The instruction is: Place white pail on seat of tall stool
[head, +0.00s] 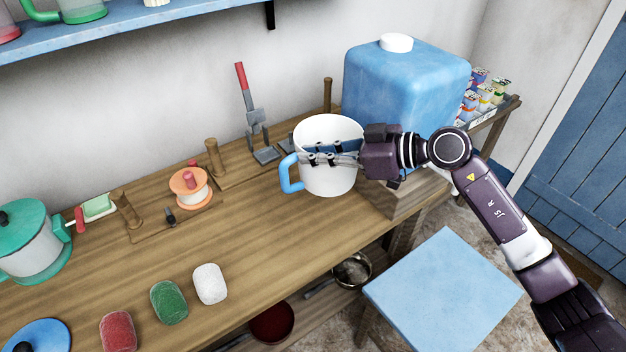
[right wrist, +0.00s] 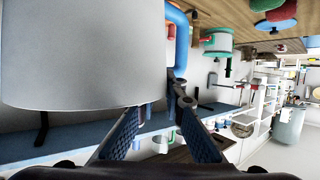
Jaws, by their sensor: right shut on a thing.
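The white pail (head: 326,182) with a blue side handle is over the right part of the wooden bench, upright or nearly so. My right gripper (head: 332,154) reaches in from the right and is shut on the pail by its upper wall. I cannot tell whether the pail's base touches the bench. In the right wrist view the pail (right wrist: 80,55) fills the upper left, with the fingers (right wrist: 155,120) beside it. The tall stool's flat light-blue seat (head: 442,290) is at the lower right, bare, in front of the bench. My left gripper is out of view.
A big blue canister (head: 405,85) stands behind the pail on the bench's right end. A tool holder (head: 262,150), an orange spool (head: 190,187) and a green-lidded pot (head: 35,245) stand further left. Soap-like blocks (head: 169,302) lie at the bench's front. A lower shelf holds bowls (head: 352,270).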

